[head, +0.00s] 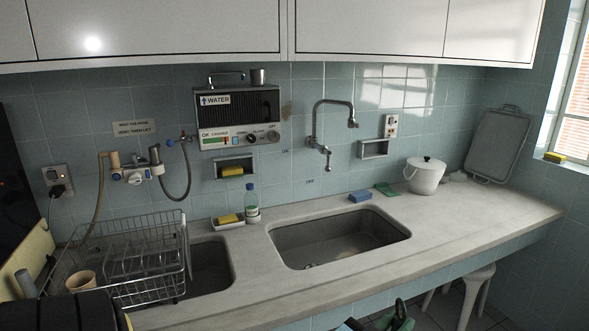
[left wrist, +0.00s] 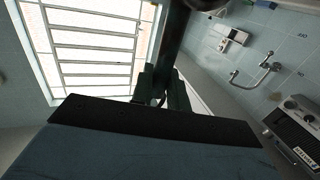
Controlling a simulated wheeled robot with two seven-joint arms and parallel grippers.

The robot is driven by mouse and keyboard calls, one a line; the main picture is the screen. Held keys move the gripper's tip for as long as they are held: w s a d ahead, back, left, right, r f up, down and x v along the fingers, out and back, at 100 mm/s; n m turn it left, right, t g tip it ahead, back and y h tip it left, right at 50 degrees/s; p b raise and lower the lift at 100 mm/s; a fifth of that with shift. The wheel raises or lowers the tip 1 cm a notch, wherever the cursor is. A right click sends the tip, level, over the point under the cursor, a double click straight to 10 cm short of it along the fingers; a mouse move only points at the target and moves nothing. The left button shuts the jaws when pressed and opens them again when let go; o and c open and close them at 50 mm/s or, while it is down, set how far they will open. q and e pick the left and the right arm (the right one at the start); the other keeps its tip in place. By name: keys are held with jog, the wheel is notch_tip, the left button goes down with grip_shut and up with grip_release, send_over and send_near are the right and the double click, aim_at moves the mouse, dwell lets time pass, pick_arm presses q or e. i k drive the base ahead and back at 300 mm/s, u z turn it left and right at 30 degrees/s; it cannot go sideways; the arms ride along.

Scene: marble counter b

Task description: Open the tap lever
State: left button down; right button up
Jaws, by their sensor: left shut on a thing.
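The metal wall tap (head: 333,103) has a curved spout above the right basin. Its small lever (head: 327,159) hangs from the tap body, with nothing touching it. The tap also shows upside down at the right of the left wrist view (left wrist: 247,84). My left gripper (head: 392,319) shows partly as dark green parts at the bottom edge of the head view, in front of the counter and well below the lever. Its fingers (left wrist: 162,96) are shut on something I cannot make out. My right gripper is not in view.
The right basin (head: 400,233) lies below the tap. A blue sponge (head: 360,196), green cloth (head: 385,189) and white lidded pot (head: 424,176) stand behind it. A water heater (head: 238,108) hangs left of the tap. A wire dish rack (head: 150,250) stands at left.

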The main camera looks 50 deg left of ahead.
aim_at(328, 168)
jog(key=u, duration=0.9)
jog(key=i, duration=0.8)
jog(key=u, duration=0.9)
